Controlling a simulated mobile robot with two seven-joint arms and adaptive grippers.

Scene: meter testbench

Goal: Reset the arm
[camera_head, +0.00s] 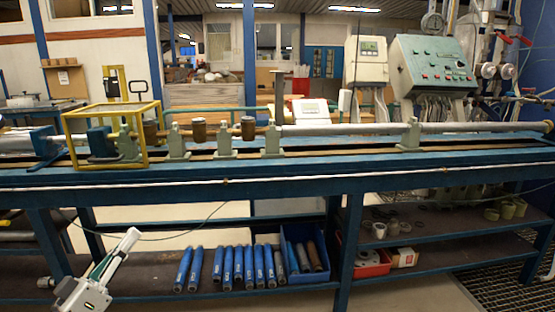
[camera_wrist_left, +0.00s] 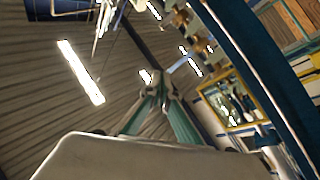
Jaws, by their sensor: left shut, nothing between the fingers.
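My left gripper (camera_head: 131,238) is at the lower left of the head view, in front of the blue bench and below its top edge. Its light grey body tilts, and its fingers point up and to the right. The fingers meet at the tips and hold nothing. In the left wrist view the two green-grey fingers of the left gripper (camera_wrist_left: 161,92) come together, with the ceiling and lamps behind them. My right gripper does not show in either view.
The long blue bench (camera_head: 330,178) crosses the view, carrying a pipe line with meters and a yellow frame (camera_head: 158,132). A control box (camera_head: 434,64) stands behind at right.

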